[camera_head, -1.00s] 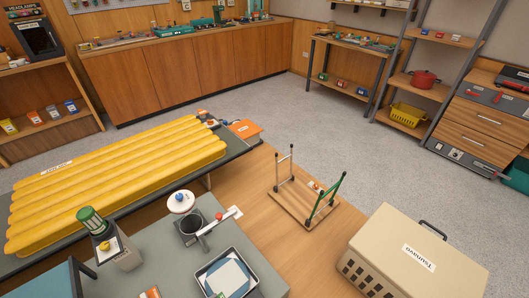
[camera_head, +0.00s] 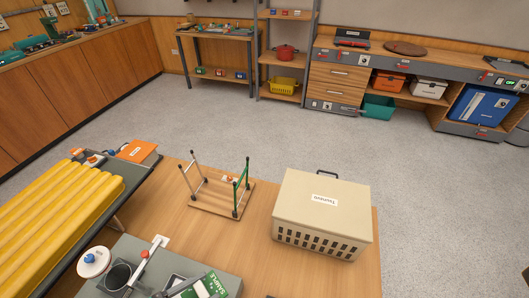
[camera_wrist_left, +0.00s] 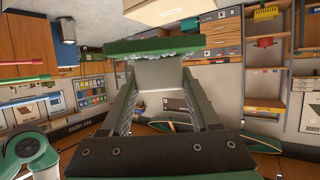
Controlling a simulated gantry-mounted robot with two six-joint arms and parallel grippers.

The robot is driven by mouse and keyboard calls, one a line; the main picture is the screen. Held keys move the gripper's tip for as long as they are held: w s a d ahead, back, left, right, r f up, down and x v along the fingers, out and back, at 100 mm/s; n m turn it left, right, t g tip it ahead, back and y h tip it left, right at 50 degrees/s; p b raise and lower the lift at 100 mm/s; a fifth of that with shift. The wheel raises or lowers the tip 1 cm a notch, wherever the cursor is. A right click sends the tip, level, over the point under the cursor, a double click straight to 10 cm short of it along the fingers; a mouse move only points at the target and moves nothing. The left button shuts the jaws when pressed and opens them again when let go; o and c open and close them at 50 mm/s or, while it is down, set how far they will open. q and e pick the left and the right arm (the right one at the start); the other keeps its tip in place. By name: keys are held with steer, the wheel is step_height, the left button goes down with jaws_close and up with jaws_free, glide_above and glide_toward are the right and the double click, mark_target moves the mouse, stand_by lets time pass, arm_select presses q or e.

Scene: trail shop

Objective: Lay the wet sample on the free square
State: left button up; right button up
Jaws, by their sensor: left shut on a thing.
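A green sample (camera_head: 212,287) with white lettering that reads SAMPLE shows at the bottom edge of the head view, partly cut off. My left gripper (camera_head: 188,287) is beside it, low in that view. In the left wrist view the gripper (camera_wrist_left: 163,75) is shut on the green sample (camera_wrist_left: 155,44), which lies across the fingertips with pale, wet-looking stuff along its lower edge. The free square is not in view now. My right gripper is not in view.
A yellow mat (camera_head: 60,215) lies left. Grey floor beyond is clear.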

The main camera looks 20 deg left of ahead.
mark_target(219, 290)
arm_select(q)
steer(key=shift+s+n+y, duration=0.2)
steer(key=shift+n+y, duration=0.2)
steer(key=shift+y, duration=0.1)
steer(key=shift+t, duration=0.3)
steer(key=shift+m+h, duration=0.3)
steer(key=shift+h, duration=0.1)
steer(key=d, duration=0.1)
steer(key=w+d+r, duration=0.1)
steer(key=w+d, duration=0.1)
steer(key=shift+w+d+r, duration=0.1)
steer(key=shift+r, duration=0.25)
steer(key=w+a+n+y, duration=0.1)
steer(key=w+a+r+n+y, duration=0.1)
steer(key=w+a+t+y, duration=0.1)
steer(key=shift+r+n, duration=0.35)
steer(key=shift+n, duration=0.05)
steer(key=shift+a+r+p, duration=0.2)
steer(key=shift+r+p, duration=0.4)
steer(key=shift+p, duration=0.1)
steer(key=s+r+m+h+p, duration=0.1)
steer(key=s+r+p, duration=0.1)
steer(key=r+p, duration=1.2)
steer(key=s+r+m+g+h+p, duration=0.1)
steer(key=s+r+p, duration=0.2)
steer(key=r+p, duration=1.1)
steer(key=p, duration=0.8)
steer(key=shift+r+p, duration=0.15)
steer(key=shift+p, duration=0.15)
steer(key=shift+s, duration=0.1)
